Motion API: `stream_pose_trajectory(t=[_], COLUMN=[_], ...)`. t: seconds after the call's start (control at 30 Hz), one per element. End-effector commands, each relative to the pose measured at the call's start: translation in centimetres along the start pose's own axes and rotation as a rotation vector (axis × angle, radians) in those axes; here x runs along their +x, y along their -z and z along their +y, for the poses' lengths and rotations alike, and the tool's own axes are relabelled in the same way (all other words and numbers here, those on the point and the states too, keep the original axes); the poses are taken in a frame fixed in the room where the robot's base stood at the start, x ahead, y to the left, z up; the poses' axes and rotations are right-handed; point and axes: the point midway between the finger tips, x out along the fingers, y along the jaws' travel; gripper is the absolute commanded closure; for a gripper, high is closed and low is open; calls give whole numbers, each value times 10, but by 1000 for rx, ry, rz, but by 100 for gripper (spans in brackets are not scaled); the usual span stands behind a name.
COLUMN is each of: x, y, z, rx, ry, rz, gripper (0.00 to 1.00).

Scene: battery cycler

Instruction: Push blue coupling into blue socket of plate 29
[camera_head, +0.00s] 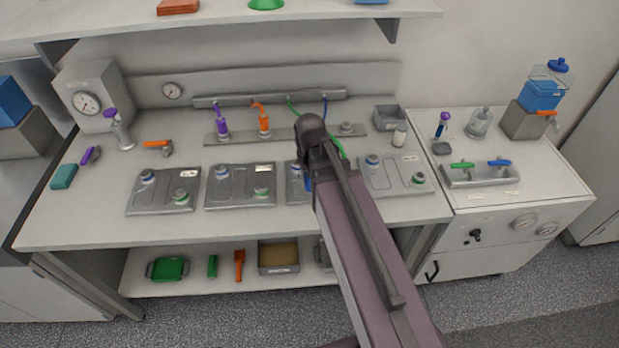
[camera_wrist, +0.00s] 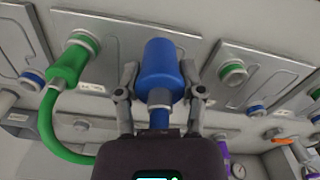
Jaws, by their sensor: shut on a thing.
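My gripper (camera_wrist: 158,82) is shut on the blue coupling (camera_wrist: 160,66), with one finger on each side of it. In the head view, only a bit of blue (camera_head: 307,184) shows beside my arm, at the third plate (camera_head: 296,198). That plate (camera_wrist: 120,28) lies beyond the coupling in the wrist view. A green coupling (camera_wrist: 68,66) with a green hose sits at its green socket (camera_wrist: 82,40). The blue socket in front of the held coupling is hidden, so I cannot tell whether they touch. The plate numbers are too small to read.
The green hose (camera_wrist: 46,125) curves close beside my gripper. Neighbouring plates (camera_head: 240,187) and (camera_head: 395,178) carry blue and green sockets. Behind them, a rack (camera_head: 240,137) holds a purple coupling (camera_head: 221,123) and an orange one (camera_head: 263,121). A shelf (camera_head: 220,22) overhangs the bench's back.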

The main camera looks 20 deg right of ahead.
Motion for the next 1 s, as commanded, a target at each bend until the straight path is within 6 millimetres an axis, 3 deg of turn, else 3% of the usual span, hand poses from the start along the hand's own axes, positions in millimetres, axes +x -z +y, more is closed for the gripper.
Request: stream_pose_trajectory(t=[0.03, 0.07, 1.0], x=[0, 0, -27], y=[0, 0, 0], z=[0, 0, 0], rx=[0, 0, 0], ry=[0, 0, 0], rz=[0, 0, 0], gripper=[91, 100, 100])
